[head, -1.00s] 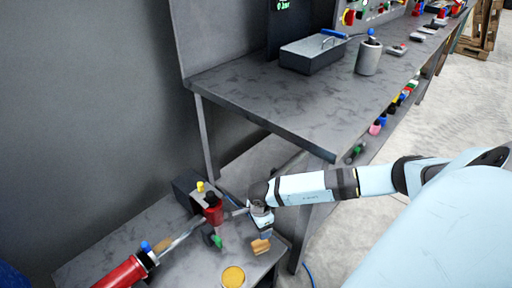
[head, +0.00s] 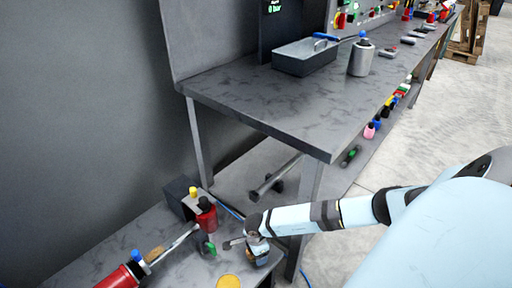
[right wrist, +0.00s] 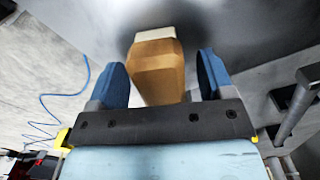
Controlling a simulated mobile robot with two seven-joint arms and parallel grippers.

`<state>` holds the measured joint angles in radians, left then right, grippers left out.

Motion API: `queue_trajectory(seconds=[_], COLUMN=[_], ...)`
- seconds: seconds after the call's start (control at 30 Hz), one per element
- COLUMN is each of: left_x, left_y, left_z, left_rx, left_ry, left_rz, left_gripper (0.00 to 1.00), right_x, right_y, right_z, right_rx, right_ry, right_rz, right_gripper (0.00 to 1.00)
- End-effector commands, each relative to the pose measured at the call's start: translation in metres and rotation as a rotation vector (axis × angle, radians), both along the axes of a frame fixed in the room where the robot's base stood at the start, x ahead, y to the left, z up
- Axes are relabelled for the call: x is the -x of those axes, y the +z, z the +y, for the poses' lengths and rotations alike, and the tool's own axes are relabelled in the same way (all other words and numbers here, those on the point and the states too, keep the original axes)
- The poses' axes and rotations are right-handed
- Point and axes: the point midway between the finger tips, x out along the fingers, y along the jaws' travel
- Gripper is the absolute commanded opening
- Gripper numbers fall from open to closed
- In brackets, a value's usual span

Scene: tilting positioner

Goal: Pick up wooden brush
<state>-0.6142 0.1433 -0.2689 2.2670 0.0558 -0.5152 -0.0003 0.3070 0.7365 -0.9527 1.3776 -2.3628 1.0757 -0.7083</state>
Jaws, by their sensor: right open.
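The wooden brush (right wrist: 158,72), a brown block with a pale end, shows in the right wrist view. It lies between the two blue fingers of my right gripper (right wrist: 162,84), with a visible gap on each side. The gripper is open. In the head view my right gripper (head: 262,258) is low over the right end of the low grey bench (head: 185,272), and it hides most of the brush. My left gripper is not in view.
On the low bench are a red tool with a metal rod (head: 122,277), a red bottle with a black top (head: 206,214) and a yellow round lid (head: 229,282).

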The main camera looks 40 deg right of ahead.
Motion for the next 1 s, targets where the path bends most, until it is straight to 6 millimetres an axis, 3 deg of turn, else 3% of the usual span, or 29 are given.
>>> queue_trajectory(seconds=[0.17,0.4,0.5,0.77,1.0], left_x=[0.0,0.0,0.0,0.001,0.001], left_y=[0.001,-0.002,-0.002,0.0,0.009], left_z=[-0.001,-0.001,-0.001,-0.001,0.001], left_rx=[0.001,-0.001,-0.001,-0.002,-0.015], left_ry=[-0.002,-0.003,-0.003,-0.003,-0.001], left_rz=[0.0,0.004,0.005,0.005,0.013], left_gripper=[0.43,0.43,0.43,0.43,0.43], right_x=[0.0,0.0,-0.001,-0.002,-0.01], right_y=[0.001,0.001,0.001,0.004,0.03], right_z=[0.0,0.0,0.0,-0.001,-0.011], right_rx=[0.0,0.0,0.0,0.001,0.001], right_ry=[0.0,0.0,0.0,-0.001,-0.007], right_rz=[-0.001,-0.001,-0.001,-0.002,-0.003], right_gripper=[0.74,0.22,0.15,0.15,0.15])
